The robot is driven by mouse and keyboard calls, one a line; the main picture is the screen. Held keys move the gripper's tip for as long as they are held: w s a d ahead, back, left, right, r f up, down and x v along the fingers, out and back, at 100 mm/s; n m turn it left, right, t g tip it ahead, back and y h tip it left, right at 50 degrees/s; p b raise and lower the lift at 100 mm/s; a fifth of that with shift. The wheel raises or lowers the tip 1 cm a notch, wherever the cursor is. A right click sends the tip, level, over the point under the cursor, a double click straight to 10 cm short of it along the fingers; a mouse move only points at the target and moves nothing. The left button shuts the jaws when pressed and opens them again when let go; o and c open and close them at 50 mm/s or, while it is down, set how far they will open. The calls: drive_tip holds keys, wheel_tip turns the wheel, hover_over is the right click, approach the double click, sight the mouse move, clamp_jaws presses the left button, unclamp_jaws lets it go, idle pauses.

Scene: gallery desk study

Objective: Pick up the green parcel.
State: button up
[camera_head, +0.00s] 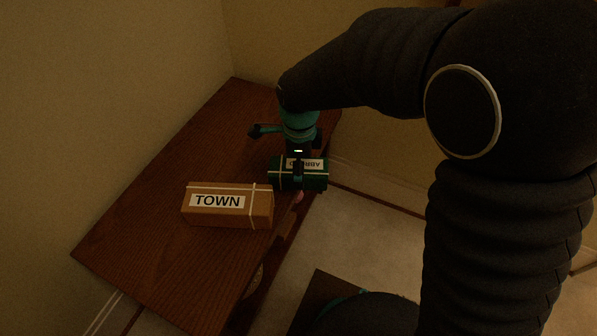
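The green parcel (316,181) is dark green with pale string and a white label that reads upside down, partly covered, perhaps "ABROAD". It is at the right edge of the wooden desk (150,235). My gripper (298,172) points down over the middle of the parcel, and a dark finger shows in front of its near side. The far finger is hidden, so I cannot tell whether the gripper is closed on the parcel. I also cannot tell whether the parcel rests on the desk or is slightly above it.
A brown parcel (232,220) labelled "TOWN" lies on the desk just left of and nearer than the green one. Walls stand behind and to the left of the desk. The desk's left part is clear. Pale carpet (365,235) lies to the right.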

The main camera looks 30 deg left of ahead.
drive_tip(key=shift+w+f, duration=0.1)
drive_tip(key=shift+f, duration=1.45)
drive_tip(key=c, duration=1.6)
drive_tip(key=shift+a+r, duration=0.1)
drive_tip(key=shift+r, duration=0.1)
drive_tip(key=shift+r, duration=0.25)
wheel_tip(320, 180, up, 4)
drive_tip(key=shift+f, duration=0.15)
drive_tip(key=w+d+r, duration=0.1)
drive_tip(key=d+r, duration=0.1)
drive_tip(key=d, duration=0.1)
drive_tip(key=w+d+r, duration=0.1)
drive_tip(key=d+r, duration=0.1)
drive_tip(key=d, duration=0.2)
drive_tip(key=d+r, duration=0.2)
drive_tip(key=d, duration=0.2)
drive_tip(key=shift+w+d+r, duration=0.2)
drive_tip(key=shift+w+r, duration=0.05)
drive_tip(key=shift+w, duration=0.15)
